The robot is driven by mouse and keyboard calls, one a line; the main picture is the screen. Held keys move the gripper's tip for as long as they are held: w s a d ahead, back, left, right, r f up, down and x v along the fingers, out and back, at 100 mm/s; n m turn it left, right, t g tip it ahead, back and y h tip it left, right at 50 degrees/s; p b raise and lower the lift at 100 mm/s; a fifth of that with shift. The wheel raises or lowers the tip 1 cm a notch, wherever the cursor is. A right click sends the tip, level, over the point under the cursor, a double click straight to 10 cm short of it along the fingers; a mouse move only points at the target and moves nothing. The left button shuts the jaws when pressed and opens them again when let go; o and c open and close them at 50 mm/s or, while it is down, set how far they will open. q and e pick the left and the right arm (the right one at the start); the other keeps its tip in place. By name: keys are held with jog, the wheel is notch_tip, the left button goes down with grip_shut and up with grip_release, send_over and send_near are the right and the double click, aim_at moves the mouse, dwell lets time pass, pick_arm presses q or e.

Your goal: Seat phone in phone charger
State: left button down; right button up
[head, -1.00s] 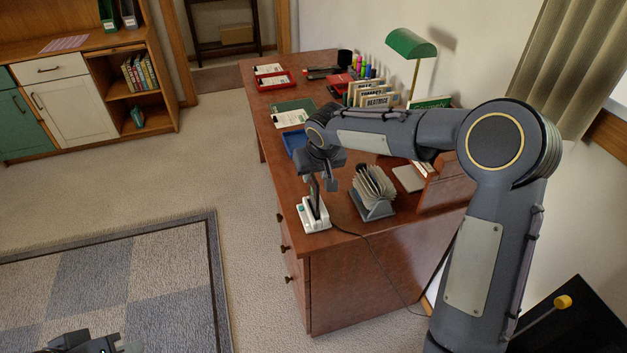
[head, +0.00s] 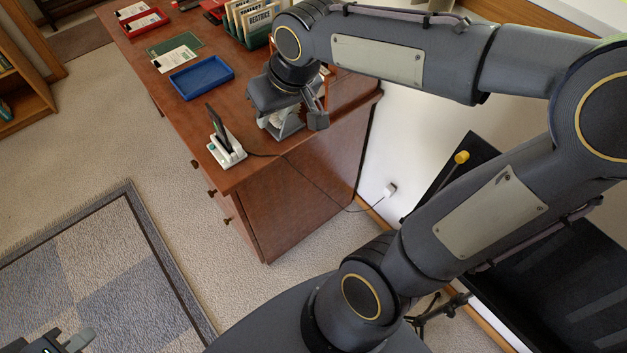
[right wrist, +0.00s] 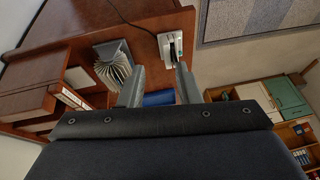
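The dark phone (head: 217,128) stands tilted in the white phone charger (head: 229,155) at the desk's near left corner. I cannot tell whether its lower end sits fully down. In the right wrist view the charger (right wrist: 166,42) lies just beyond the fingertips, with the phone (right wrist: 173,50) edge-on. My right gripper (head: 292,118) is to the right of the phone, apart from it, above the card file. In the right wrist view the right gripper (right wrist: 160,72) has its fingers apart with nothing between them. My left gripper (head: 72,344) is at the bottom left, partly cut off.
A rotary card file (right wrist: 114,62) stands beside the charger, mostly hidden by my right gripper in the head view. A blue tray (head: 202,77) lies behind the charger. The charger's cable (head: 310,180) runs over the desk edge to a wall plug (head: 390,188).

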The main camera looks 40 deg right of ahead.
jog(key=s+a+f+y, duration=0.1)
jog(key=s+f, duration=0.1)
jog(key=s, duration=0.5)
jog(key=s+a+f+m+t+y, duration=0.1)
jog(key=s+f, duration=0.1)
jog(key=s, duration=0.6)
jog(key=shift+f+y, duration=0.2)
jog(key=shift+y, duration=0.1)
jog(key=shift+s+r, duration=0.1)
jog(key=shift+r, duration=0.15)
